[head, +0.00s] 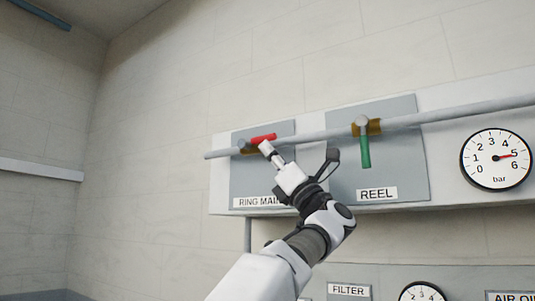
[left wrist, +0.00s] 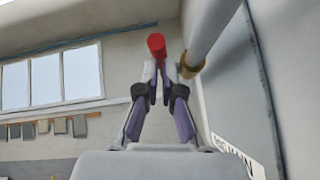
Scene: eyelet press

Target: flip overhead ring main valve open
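The ring main valve has a red lever (head: 263,138) and a brass body (head: 243,147) on the overhead pipe, above the RING MAIN label. The lever lies nearly along the pipe, pointing right and slightly up from the body. My left gripper (head: 265,149) reaches up from below to the lever. In the left wrist view the red lever (left wrist: 157,45) runs between the fingertips of my left gripper (left wrist: 161,72), which are closed in around it; the brass body (left wrist: 190,66) is just to the right. The exact contact is partly hidden. My right gripper is not in view.
The REEL valve, with a green lever (head: 365,151) hanging down, is right of my left arm on the same pipe (head: 455,110). A bar gauge (head: 496,159) is farther right. A FILTER label (head: 349,290) is below.

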